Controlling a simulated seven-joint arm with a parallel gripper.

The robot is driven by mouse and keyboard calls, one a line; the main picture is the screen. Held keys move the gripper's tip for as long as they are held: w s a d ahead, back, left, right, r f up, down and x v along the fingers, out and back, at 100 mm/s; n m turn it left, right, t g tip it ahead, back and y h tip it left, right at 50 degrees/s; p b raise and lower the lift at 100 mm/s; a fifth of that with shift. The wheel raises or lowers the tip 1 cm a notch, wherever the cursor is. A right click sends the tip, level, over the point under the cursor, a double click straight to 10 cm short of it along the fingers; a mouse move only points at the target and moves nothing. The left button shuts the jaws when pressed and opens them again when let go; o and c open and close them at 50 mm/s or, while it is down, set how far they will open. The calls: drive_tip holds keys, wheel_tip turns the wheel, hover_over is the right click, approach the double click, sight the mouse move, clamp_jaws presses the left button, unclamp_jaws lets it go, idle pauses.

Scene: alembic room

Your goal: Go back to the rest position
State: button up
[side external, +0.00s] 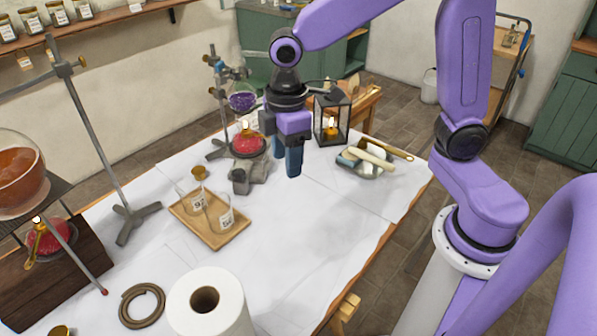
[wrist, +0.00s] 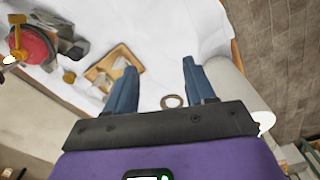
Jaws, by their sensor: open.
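My gripper (side external: 282,165) hangs over the far part of the white-covered table (side external: 290,235), pointing down. Its two blue fingers are apart, with nothing between them. In the side view one finger is partly hidden behind the purple gripper body.
A wooden tray (side external: 238,237) holds labelled glass beakers (side external: 220,213). A paper roll (side external: 208,310) and a ring (side external: 141,306) are nearer. The table's right middle is clear.

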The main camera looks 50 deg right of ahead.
drive_tip(key=s+d, duration=0.4)
drive_tip(key=s, duration=0.5)
drive_tip(key=s+d, duration=0.4)
drive_tip(key=s, duration=0.5)
drive_tip(key=shift+s+f+m, duration=0.25)
drive_tip(key=shift+m, duration=0.05)
drive_tip(key=shift+d, duration=0.1)
idle(0.5)
